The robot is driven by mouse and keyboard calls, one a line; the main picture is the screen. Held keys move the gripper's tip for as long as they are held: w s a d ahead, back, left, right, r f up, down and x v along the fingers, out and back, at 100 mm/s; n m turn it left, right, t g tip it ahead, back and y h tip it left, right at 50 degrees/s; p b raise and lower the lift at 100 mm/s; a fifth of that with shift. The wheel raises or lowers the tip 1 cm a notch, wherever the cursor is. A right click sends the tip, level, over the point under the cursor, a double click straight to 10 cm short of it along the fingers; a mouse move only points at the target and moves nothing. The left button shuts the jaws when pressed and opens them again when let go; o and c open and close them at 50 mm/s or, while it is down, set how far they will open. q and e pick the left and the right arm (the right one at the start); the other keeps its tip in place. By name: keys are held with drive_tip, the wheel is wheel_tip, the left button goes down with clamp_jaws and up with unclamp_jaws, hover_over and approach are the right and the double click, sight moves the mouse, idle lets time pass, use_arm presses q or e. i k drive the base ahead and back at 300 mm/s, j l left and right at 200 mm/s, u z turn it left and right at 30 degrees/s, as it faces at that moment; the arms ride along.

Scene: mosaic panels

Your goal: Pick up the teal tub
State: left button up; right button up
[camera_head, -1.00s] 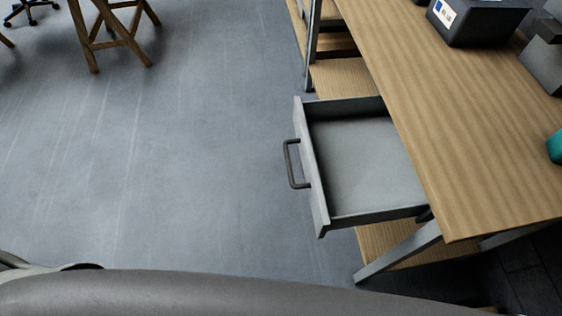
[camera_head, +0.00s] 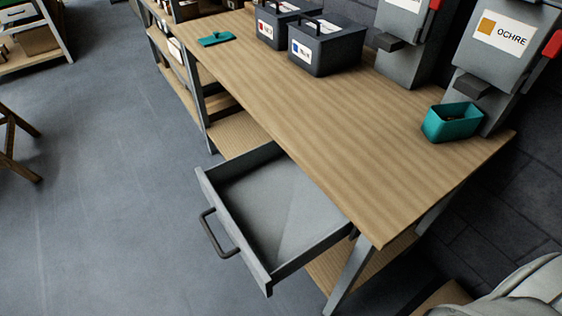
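The teal tub (camera_head: 453,123) stands upright near the right end of the wooden workbench, in front of the grey dispenser labelled OCHRE. Neither of my grippers shows in the head view. Part of my own body shows at the lower right corner.
The workbench top (camera_head: 330,130) is mostly clear. An empty grey drawer (camera_head: 235,235) juts out below its front edge. Two dark lidded boxes (camera_head: 325,48) stand at the back beside a flat teal item (camera_head: 216,39). Grey dispensers (camera_head: 505,55) stand behind the tub.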

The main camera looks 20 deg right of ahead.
sight(443, 122)
drive_tip(key=z, duration=1.75)
drive_tip(key=k+l+z, duration=0.1)
drive_tip(key=l, duration=0.25)
drive_tip(key=k+l+z, duration=0.15)
drive_tip(key=l, duration=0.2)
drive_tip(key=k+l+z, duration=0.1)
drive_tip(key=l, duration=0.25)
drive_tip(key=k+l+z, duration=0.15)
drive_tip(key=l, duration=0.25)
drive_tip(key=k, duration=0.05)
